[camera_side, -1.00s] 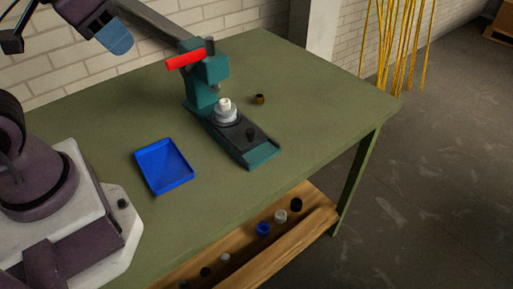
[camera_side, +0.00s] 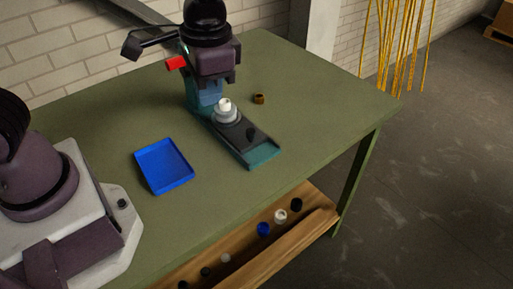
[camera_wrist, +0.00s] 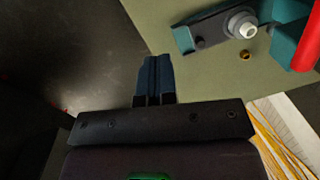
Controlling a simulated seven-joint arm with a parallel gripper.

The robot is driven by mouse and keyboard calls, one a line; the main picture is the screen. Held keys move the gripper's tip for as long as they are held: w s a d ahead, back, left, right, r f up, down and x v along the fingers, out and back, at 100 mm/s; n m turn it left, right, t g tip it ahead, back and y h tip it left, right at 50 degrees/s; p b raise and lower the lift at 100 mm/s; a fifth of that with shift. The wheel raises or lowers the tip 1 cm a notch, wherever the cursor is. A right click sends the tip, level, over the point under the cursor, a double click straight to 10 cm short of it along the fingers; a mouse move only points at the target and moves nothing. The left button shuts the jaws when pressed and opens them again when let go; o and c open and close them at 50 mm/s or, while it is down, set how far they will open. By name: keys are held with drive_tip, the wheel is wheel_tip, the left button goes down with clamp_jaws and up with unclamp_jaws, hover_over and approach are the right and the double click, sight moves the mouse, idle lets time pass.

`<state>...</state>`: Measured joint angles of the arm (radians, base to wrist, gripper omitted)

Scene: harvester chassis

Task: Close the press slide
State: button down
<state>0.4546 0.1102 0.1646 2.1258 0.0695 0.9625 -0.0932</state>
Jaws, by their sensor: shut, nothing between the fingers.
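The teal press (camera_side: 197,103) stands at the back of the green table, partly hidden behind my arm. Its dark slide (camera_side: 236,131) lies along the base toward the viewer, with a black knob (camera_side: 251,133) near the front end. A white part (camera_side: 224,104) stands in a grey round holder on the slide. My gripper (camera_side: 209,100) points down, its blue fingers shut and empty, in front of the press column in the side view. In the wrist view, the shut fingers (camera_wrist: 154,62) sit left of the slide (camera_wrist: 196,37) and apart from it.
A red press handle (camera_side: 177,63) shows beside my wrist. A blue tray (camera_side: 164,167) lies left of the press. A small brass ring (camera_side: 259,99) sits to the right. The table's right side is clear.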

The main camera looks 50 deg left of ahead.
sight(240, 137)
drive_tip(key=w+d+f+n+y, duration=0.1)
drive_tip(key=w+d+f+y, duration=0.3)
drive_tip(key=w+f, duration=0.3)
drive_tip(key=w+d+f+n+y, duration=0.2)
drive_tip(key=w+d+f+y, duration=0.25)
drive_tip(key=f, duration=0.55)
drive_tip(key=x, duration=0.6)
drive_tip(key=w+x, duration=0.1)
drive_tip(key=x, duration=0.2)
drive_tip(key=shift+a+f, duration=0.15)
drive_tip(key=shift+a, duration=0.25)
drive_tip(key=a, duration=0.3)
drive_tip(key=shift+a+f, duration=0.1)
drive_tip(key=shift+a, duration=0.5)
drive_tip(key=shift+a, duration=2.75)
